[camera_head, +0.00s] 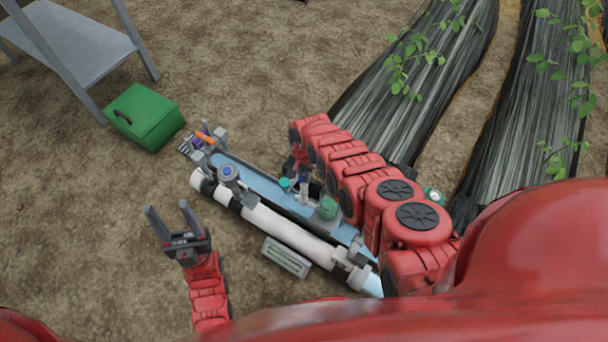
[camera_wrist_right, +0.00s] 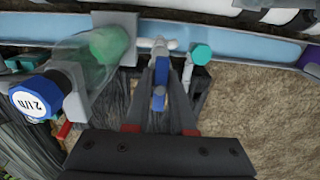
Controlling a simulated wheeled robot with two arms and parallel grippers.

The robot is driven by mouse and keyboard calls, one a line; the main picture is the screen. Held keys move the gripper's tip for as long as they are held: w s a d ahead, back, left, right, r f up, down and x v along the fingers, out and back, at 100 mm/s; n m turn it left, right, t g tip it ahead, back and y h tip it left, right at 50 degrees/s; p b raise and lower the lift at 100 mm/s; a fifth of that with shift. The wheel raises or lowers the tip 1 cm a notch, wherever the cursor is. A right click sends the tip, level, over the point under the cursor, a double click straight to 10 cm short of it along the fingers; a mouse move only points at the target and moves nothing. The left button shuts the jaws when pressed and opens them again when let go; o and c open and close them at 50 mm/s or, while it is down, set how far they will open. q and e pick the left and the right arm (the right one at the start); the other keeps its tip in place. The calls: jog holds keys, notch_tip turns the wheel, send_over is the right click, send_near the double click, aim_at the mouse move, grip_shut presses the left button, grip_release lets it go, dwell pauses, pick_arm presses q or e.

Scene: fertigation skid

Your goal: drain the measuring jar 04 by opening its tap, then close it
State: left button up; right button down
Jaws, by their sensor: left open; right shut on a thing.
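A clear jar (camera_wrist_right: 85,65) with green contents shows in the right wrist view, left of my right gripper. Its blue cap bears a white label (camera_wrist_right: 37,103); I cannot read a jar number. In the head view a green part (camera_head: 328,208) stands on the blue rail, probably the same jar. My right gripper (camera_wrist_right: 171,78) is shut on a small blue tap handle (camera_wrist_right: 159,97) below a pale fitting (camera_wrist_right: 162,45). In the head view the right fingertips are mostly hidden by the arm. My left gripper (camera_head: 175,220) is open and empty, apart from the skid.
The blue rail (camera_head: 262,184) runs beside a white pipe (camera_head: 285,230). A teal knob (camera_wrist_right: 201,54) sits close right of my right gripper. A green box (camera_head: 145,116), a grey stand (camera_head: 75,35) and planted black rows (camera_head: 400,100) lie around. Bare soil is free at left.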

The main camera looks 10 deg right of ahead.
dwell(0.6)
jog(key=n, duration=0.5)
jog(key=shift+n+b, duration=0.3)
jog(key=shift+b, duration=0.05)
jog(key=n+b, duration=0.1)
jog(key=n, duration=0.3)
jog(key=shift+d+f, duration=0.1)
jog(key=n+b, duration=0.1)
jog(key=n, duration=0.3)
jog(key=shift+f, duration=0.1)
jog(key=shift+n+b, duration=0.35)
jog(key=shift+n, duration=0.75)
jog(key=shift+w+n, duration=0.1)
jog(key=shift+n, duration=0.7)
jog(key=shift+r+n, duration=0.2)
jog(key=shift+n, duration=0.8)
dwell(2.6)
